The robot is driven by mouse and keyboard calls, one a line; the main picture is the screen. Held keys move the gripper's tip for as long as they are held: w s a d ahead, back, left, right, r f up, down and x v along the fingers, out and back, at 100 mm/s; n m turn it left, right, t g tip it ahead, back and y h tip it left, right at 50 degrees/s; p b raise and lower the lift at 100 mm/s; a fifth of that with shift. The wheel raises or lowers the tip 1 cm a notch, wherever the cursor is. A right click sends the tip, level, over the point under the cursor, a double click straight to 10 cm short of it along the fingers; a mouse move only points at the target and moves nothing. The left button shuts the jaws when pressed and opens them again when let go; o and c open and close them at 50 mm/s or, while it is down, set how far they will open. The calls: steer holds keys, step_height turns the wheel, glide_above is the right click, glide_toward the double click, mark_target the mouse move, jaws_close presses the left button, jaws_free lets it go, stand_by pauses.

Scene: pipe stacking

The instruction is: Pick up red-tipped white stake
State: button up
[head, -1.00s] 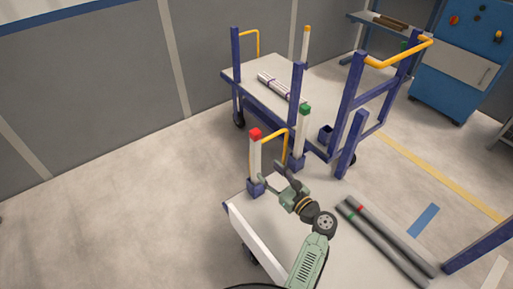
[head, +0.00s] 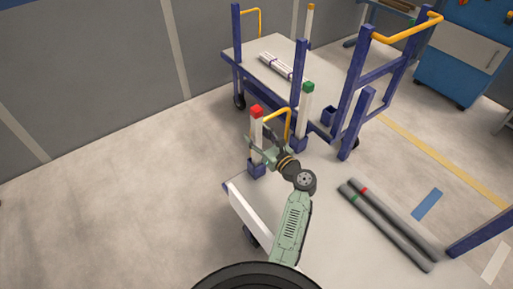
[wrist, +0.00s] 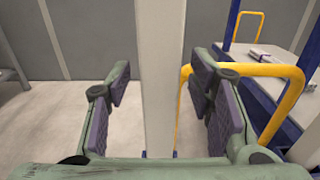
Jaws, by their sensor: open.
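The red-tipped white stake (head: 256,130) stands upright in a blue corner socket (head: 257,169) of the near cart, its red cap on top. It also shows in the wrist view as a pale post (wrist: 160,70) running down the middle. My gripper (wrist: 163,108) is open, with one finger on each side of the stake and a visible gap on both sides. In the head view my gripper (head: 262,147) is level with the middle of the stake. The wrist view does not show the red cap.
A green-tipped white stake (head: 306,104) stands to the right, near a yellow handle (head: 289,124). Two grey pipes (head: 391,225) lie on the near cart bed. A second cart (head: 285,48) behind carries white pipes (head: 275,65). Open floor lies left.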

steer(key=shift+w+a, duration=0.1)
steer(key=shift+w, duration=0.05)
steer(key=shift+c, duration=0.3)
jaws_close()
steer(key=shift+r, duration=0.1)
